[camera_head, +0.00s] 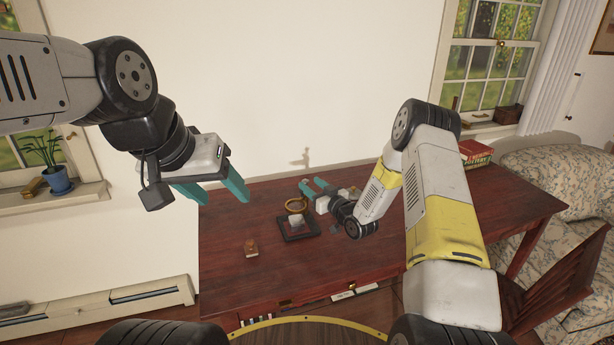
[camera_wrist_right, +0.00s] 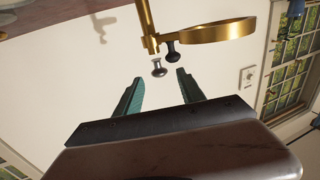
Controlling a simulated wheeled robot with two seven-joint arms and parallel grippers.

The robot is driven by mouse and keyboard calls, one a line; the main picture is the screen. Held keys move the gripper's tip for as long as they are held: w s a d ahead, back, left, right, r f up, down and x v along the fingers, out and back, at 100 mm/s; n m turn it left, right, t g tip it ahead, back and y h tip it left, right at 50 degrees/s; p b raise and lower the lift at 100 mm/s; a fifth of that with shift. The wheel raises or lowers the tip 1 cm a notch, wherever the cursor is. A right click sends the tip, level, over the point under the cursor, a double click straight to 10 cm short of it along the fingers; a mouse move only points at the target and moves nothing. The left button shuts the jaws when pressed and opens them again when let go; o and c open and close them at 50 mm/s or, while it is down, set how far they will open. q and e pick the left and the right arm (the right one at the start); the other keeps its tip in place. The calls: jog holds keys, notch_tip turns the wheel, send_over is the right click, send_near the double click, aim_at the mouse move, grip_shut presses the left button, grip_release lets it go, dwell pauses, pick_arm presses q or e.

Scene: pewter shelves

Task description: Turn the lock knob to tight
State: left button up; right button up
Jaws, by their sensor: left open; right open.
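A brass ring stand with a ring (camera_head: 296,204) stands on a black base (camera_head: 298,228) on the red-brown table. In the right wrist view its brass post (camera_wrist_right: 148,25) and ring (camera_wrist_right: 215,32) show close up. A silver-grey lock knob (camera_wrist_right: 158,68) and a dark knob (camera_wrist_right: 171,52) sit by the post-ring joint. My right gripper (camera_head: 309,184) is open beside the ring; in its wrist view the grey knob appears near the gap between the teal fingertips (camera_wrist_right: 160,76). Contact cannot be told. My left gripper (camera_head: 226,200) is open, empty, raised left of the stand.
A pale block (camera_head: 297,222) shows on the stand's base. A small brown wooden object (camera_head: 251,247) sits on the table (camera_head: 350,275) left of it. Red books (camera_head: 475,153) lie at the back right. A wooden chair (camera_head: 560,295) is at right. The table's front middle is mostly clear.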

aim_at(308, 182)
jog(key=shift+x, duration=1.9)
grip_shut()
